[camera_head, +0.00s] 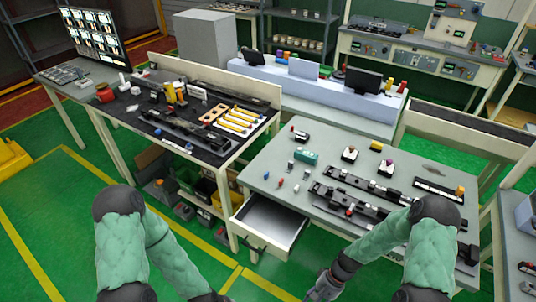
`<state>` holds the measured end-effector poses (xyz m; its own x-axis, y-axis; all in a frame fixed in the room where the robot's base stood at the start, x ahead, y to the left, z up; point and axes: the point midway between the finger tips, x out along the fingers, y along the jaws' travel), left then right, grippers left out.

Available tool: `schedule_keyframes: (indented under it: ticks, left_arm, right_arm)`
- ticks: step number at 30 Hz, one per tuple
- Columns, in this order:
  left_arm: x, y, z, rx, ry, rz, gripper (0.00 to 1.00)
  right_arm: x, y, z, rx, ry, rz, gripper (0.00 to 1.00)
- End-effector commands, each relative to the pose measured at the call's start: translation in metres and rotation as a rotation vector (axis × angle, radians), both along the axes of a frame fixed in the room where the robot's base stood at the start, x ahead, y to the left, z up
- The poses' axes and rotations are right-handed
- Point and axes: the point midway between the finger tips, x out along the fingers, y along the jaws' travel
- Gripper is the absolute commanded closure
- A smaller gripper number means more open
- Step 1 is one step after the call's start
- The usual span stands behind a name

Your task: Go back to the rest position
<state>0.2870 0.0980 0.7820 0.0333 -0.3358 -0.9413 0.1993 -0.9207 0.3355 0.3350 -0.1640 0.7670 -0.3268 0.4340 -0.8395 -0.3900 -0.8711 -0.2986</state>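My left arm (125,240) hangs at the lower left, in front of the benches. Its far end runs out of the bottom edge, so its gripper is hidden. My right arm (430,245) comes in at the lower right and bends left over the front edge of the grey workbench (270,160). My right gripper (322,290) is low at the bottom edge, in front of the bench and below the open drawer. It is small and partly cut off, so I cannot tell whether it is open. Black trim parts (350,205) lie on the bench.
An open, seemingly empty drawer (270,222) juts out from the grey bench. Small clips and coloured parts lie on its top, with a teal box (305,157). A second bench (190,145) stands at left with tools and bins below. Green floor (70,240) is clear at left.

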Motion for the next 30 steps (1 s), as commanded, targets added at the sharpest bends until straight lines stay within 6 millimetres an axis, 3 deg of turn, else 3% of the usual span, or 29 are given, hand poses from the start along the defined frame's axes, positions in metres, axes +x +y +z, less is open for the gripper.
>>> schedule_keyframes:
  ticks: [1, 6, 12, 30]
  left_arm:
    - [0.0, 0.0, -0.012, 0.0, 0.0, 0.0, 0.6]
    - [0.0, 0.0, -0.032, 0.0, 0.0, 0.0, 0.6]
    - [0.0, 0.0, -0.048, 0.0, 0.0, 0.0, 0.6]
    - [0.0, 0.0, -0.052, 0.0, 0.0, 0.0, 0.6]
  right_arm:
    - [-0.008, 0.012, -0.013, -0.01, -0.04, 0.013, 0.5]
    - [-0.026, 0.041, -0.034, -0.048, -0.199, 0.037, 0.5]
    - [-0.043, 0.06, -0.041, -0.082, -0.351, 0.055, 0.5]
    - [-0.048, 0.065, -0.038, -0.099, -0.424, 0.06, 0.5]
